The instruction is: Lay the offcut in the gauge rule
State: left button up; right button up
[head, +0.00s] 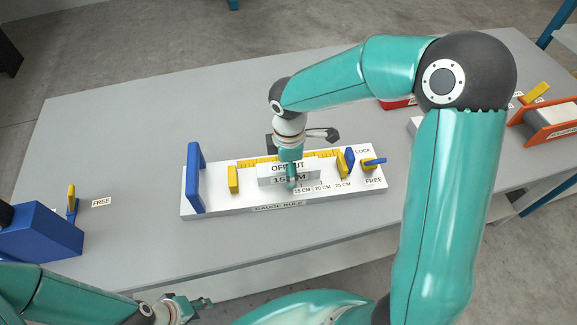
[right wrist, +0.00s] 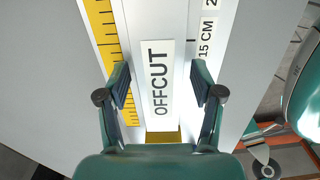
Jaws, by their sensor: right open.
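In the right wrist view the offcut (right wrist: 156,85) lies between the jaws of my right gripper (right wrist: 158,80), which are open with a gap on each side. A yellow block (right wrist: 163,137) shows by its near end. My left gripper (head: 195,304) is low at the front left, away from the rule; its jaws are too small to read.
The rule has a blue upright (head: 194,178) at its left, a yellow stop (head: 233,180) and a lever (head: 373,163) between LOCK and FREE labels. A blue fixture (head: 40,232) stands at left, an orange one (head: 548,126) at right.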

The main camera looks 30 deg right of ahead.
jog(key=shift+r, duration=0.1)
notch_tip(320, 180, up, 12)
jog(key=shift+p, duration=0.3)
dwell(0.7)
